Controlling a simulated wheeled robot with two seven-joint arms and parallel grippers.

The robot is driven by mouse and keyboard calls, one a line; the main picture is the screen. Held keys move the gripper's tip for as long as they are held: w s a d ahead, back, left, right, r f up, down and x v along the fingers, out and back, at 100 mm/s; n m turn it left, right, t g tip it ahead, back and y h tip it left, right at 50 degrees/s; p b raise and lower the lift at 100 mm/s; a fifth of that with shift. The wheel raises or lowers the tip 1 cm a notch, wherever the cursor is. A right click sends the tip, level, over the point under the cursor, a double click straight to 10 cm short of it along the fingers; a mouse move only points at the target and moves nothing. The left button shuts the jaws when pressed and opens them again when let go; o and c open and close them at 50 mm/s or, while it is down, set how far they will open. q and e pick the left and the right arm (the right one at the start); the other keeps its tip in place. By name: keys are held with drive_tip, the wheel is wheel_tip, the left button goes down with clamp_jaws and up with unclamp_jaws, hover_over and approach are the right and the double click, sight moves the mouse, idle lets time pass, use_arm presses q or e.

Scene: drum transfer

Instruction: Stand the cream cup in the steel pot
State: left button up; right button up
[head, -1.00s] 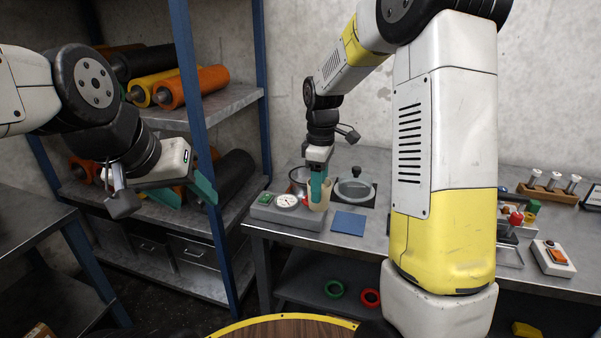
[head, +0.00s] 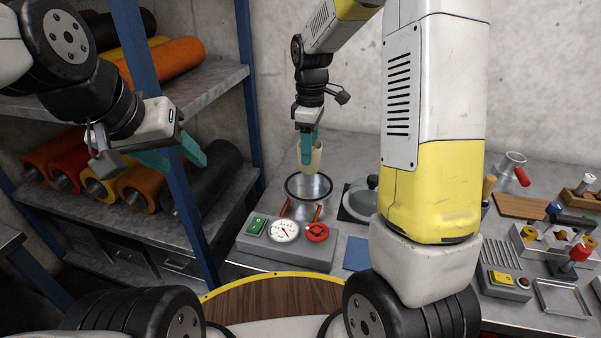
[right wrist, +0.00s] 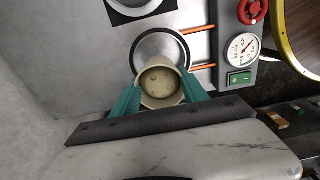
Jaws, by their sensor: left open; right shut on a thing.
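The cream cup (head: 316,157) is held upright by my right gripper (head: 308,152), whose teal fingers are shut on it. In the head view it is above the far side of the steel pot (head: 309,187). In the right wrist view the cup (right wrist: 160,84) sits between the fingers (right wrist: 163,92) and overlaps part of the pot's rim (right wrist: 143,40). The cup's base is not clearly seen against the pot. My left gripper (head: 178,157) is open and empty, in front of the shelf at the left.
A control box with a gauge (head: 285,231), green switch and red knob stands in front of the pot. A lidded pot (head: 361,198) is to its right. A shelf with rollers (head: 172,63) is at the left. Tools and trays fill the bench's right side.

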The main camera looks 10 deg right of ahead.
wheel_tip(320, 180, down, 10)
drive_tip(key=shift+r, duration=0.1)
idle(0.4)
drive_tip(key=shift+f, duration=0.2)
drive_tip(key=o, duration=1.5)
drive_tip(key=shift+r, duration=0.15)
